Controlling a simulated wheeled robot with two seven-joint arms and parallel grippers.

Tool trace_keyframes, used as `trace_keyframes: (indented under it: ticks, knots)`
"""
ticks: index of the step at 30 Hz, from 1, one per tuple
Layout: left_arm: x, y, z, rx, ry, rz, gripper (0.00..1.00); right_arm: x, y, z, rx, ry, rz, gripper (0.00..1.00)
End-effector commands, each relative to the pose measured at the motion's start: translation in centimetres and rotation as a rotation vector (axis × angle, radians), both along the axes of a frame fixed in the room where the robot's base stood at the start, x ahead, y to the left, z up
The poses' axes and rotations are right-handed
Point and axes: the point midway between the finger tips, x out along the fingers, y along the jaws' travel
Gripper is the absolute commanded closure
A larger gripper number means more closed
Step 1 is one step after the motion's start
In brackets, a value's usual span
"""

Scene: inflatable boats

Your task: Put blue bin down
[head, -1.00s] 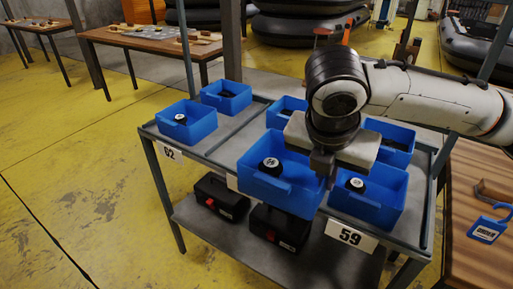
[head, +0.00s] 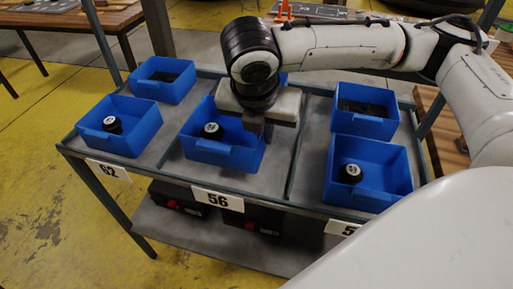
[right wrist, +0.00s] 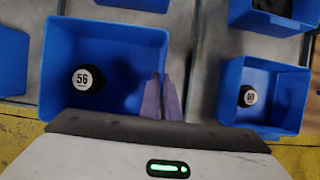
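The blue bin (head: 226,153) is in the middle lane of the grey table, above the tag 56. It looks level and low, at or just above the surface; I cannot tell if it touches. A black round piece marked 56 (right wrist: 83,79) lies in it. My right gripper (head: 263,128) is at the bin's right wall. In the right wrist view its fingers (right wrist: 162,98) straddle that wall and look shut on it. The bin also shows in the right wrist view (right wrist: 125,45). My left gripper is not in view.
Two blue bins stand in the left lane (head: 135,138) and two in the right lane (head: 385,172). Another bin is partly hidden behind my right gripper. Table dividers run between lanes. Black cases (head: 180,197) lie on the lower shelf.

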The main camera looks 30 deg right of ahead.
Motion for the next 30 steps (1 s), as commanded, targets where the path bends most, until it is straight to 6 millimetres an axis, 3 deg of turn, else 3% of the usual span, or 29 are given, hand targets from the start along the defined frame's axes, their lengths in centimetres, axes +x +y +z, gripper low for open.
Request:
trace_keyframes:
  ticks: [12,23,26,30]
  knots:
    - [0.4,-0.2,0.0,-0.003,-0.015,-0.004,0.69,0.0,0.0,-4.5,0.0,0.0,-0.001,1.0]
    - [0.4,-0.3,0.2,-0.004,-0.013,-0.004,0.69,0.0,0.0,-4.8,0.001,-0.001,0.0,1.0]
    - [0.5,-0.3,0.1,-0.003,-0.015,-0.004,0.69,0.0,0.0,-4.8,0.0,0.0,0.0,0.8]
    - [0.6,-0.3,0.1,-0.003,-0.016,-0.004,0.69,0.0,0.0,-4.8,0.0,0.0,0.0,0.78]
